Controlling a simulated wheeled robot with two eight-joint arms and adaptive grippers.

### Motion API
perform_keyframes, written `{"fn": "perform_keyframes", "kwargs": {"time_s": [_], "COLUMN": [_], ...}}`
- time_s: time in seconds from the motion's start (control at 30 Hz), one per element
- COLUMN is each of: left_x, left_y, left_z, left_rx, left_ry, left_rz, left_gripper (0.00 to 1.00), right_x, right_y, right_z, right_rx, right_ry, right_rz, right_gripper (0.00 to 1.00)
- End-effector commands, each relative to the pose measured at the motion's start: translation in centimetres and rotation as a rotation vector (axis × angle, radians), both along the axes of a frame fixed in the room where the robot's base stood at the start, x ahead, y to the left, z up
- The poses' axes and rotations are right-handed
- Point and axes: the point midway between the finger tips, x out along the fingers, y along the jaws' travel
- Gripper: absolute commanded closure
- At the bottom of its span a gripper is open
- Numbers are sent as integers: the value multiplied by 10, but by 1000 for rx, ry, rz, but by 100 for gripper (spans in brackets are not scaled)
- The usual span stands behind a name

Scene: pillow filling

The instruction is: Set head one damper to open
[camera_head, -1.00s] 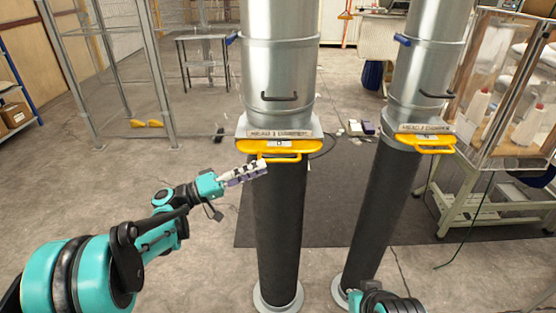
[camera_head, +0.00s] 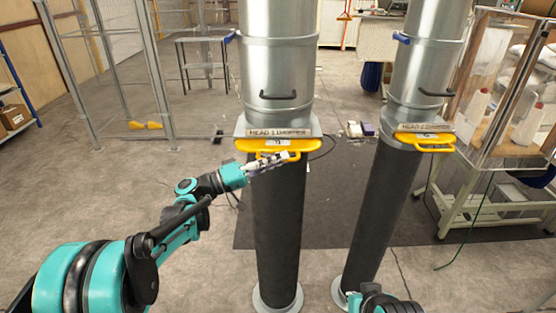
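The head one damper is a yellow slide plate with a loop handle (camera_head: 255,145) under the label "HEAD 1 DAMPER" (camera_head: 279,133), at the foot of the left metal duct (camera_head: 278,75). My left gripper (camera_head: 292,160) is at the front of this handle and overlaps its lower right part. I cannot tell whether it touches the handle or whether its fingers are apart. A second yellow damper plate (camera_head: 425,137) sits on the right duct. Only part of my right arm shows at the bottom edge; its gripper is not in view.
Black hoses run from both dampers to the floor: the left hose (camera_head: 278,230) and the right hose (camera_head: 385,210). A clear-sided cabinet (camera_head: 505,90) stands at the right. A metal frame (camera_head: 105,75) stands at the left. The floor between is mostly open.

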Motion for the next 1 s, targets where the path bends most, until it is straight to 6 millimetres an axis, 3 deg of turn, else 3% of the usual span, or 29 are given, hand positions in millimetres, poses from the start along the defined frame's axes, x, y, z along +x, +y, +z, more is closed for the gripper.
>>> {"fn": "perform_keyframes", "kwargs": {"time_s": [0.2, 0.37, 1.0], "left_x": [-4, -24, -199], "left_y": [0, 0, 0], "left_z": [0, 0, 0], "left_rx": [1, 1, 4], "left_ry": [0, 0, 0], "left_rz": [-1, 0, -1], "left_gripper": [100, 100, 100], "right_x": [0, 0, 0], "right_y": [0, 0, 0], "right_z": [0, 2, 21], "right_rx": [0, 0, 0], "right_ry": [0, 0, 0], "right_rz": [0, 0, 0], "right_gripper": [100, 100, 100]}}
